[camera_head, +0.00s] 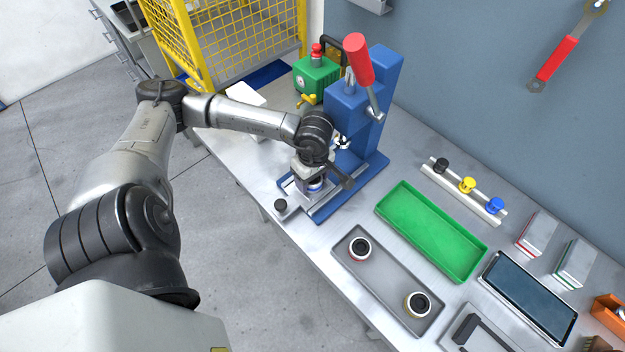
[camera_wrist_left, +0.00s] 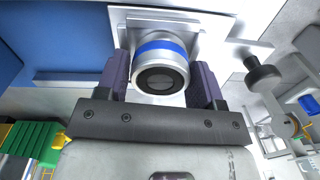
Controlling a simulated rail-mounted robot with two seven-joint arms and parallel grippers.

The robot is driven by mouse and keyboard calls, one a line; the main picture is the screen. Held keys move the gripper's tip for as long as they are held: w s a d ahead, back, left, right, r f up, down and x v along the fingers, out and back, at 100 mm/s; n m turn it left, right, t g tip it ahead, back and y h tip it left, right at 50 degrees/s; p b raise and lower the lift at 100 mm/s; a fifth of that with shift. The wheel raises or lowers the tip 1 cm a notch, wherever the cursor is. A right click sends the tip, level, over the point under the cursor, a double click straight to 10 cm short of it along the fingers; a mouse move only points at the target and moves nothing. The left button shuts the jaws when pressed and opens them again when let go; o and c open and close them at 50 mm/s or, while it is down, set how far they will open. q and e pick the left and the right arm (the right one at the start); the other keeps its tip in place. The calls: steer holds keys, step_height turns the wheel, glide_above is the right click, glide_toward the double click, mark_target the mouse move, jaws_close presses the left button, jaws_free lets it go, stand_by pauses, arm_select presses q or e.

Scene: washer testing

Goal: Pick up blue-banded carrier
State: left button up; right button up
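The blue-banded carrier (camera_wrist_left: 160,50) is a silver cylinder with a blue band and a dark round centre. It stands on the fixture plate (camera_wrist_left: 220,22) of the blue press (camera_head: 379,110); in the head view it shows only partly, under my gripper (camera_head: 316,182). In the left wrist view, my left gripper (camera_wrist_left: 160,85) has one dark finger on each side of the carrier, very close to it. I cannot tell whether both fingers press on it. My right gripper is not in view.
The press's red-handled lever (camera_head: 360,62) rises above my wrist. A black-knobbed part (camera_head: 281,205) stands beside the fixture. To the right are an empty green tray (camera_head: 430,232), a grey tray (camera_head: 385,280) with two carriers, a rack (camera_head: 462,195) and a tablet (camera_head: 530,297).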

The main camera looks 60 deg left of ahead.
arm_select(q)
steer(key=c, duration=0.6)
steer(key=shift+r, duration=0.1)
